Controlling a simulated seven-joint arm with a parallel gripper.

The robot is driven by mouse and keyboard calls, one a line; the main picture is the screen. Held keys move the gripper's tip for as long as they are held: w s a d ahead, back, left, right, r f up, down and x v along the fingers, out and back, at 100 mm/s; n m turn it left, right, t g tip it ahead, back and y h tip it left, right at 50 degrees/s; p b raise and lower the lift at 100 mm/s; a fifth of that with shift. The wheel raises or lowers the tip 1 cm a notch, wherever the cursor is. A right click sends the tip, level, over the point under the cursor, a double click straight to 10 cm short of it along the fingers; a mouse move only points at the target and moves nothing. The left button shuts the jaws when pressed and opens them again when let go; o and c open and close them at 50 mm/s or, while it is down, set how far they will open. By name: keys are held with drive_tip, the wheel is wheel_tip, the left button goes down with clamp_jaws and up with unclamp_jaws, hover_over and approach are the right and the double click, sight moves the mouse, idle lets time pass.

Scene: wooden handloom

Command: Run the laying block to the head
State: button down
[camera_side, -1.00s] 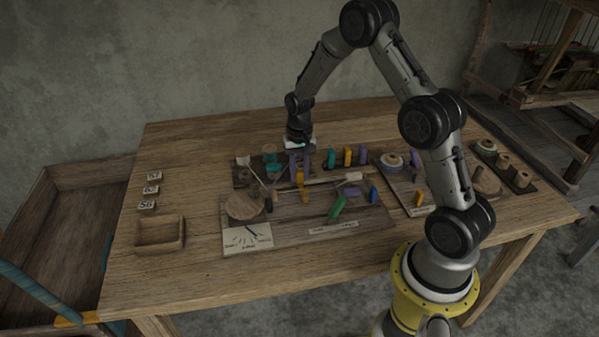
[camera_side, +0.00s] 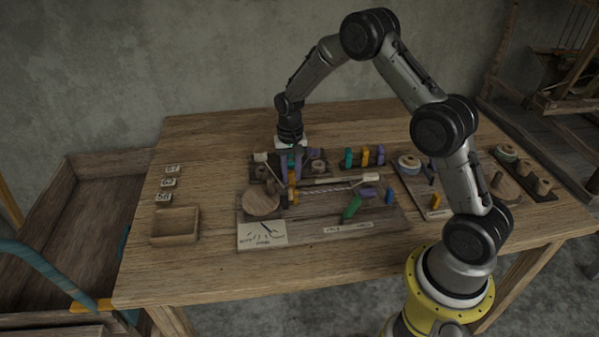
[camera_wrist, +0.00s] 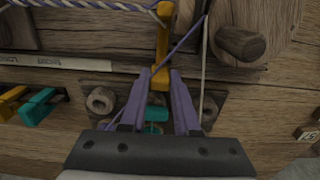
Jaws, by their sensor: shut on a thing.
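My gripper (camera_wrist: 157,85), with purple fingers, is shut on the yellow-orange laying block (camera_wrist: 162,45), seen in the wrist view. The block also shows in the side view (camera_side: 292,189), below my gripper (camera_side: 291,175). A twisted purple-and-white cord (camera_wrist: 90,6) runs from the block to the left in the wrist view; it lies to the right of the block in the side view (camera_side: 330,190). Loose purple and white strands leave the block's other side, towards the round wooden head (camera_side: 261,202) with its peg (camera_wrist: 240,42). The strand ends are partly hidden.
The wooden board (camera_side: 300,225) carries a green piece (camera_side: 352,207) and a paper card (camera_side: 262,234). Coloured pegs (camera_side: 366,156) stand behind. An empty wooden tray (camera_side: 174,226) and number tags (camera_side: 168,183) are at the left. The table's front left is clear.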

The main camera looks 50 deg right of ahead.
drive_tip(key=shift+w+a+r, duration=0.1)
drive_tip(key=shift+w+a, duration=0.1)
drive_tip(key=shift+w, duration=0.05)
drive_tip(key=c, duration=0.9)
unclamp_jaws()
drive_tip(key=shift+o, duration=1.3)
wheel_tip(320, 180, up, 14)
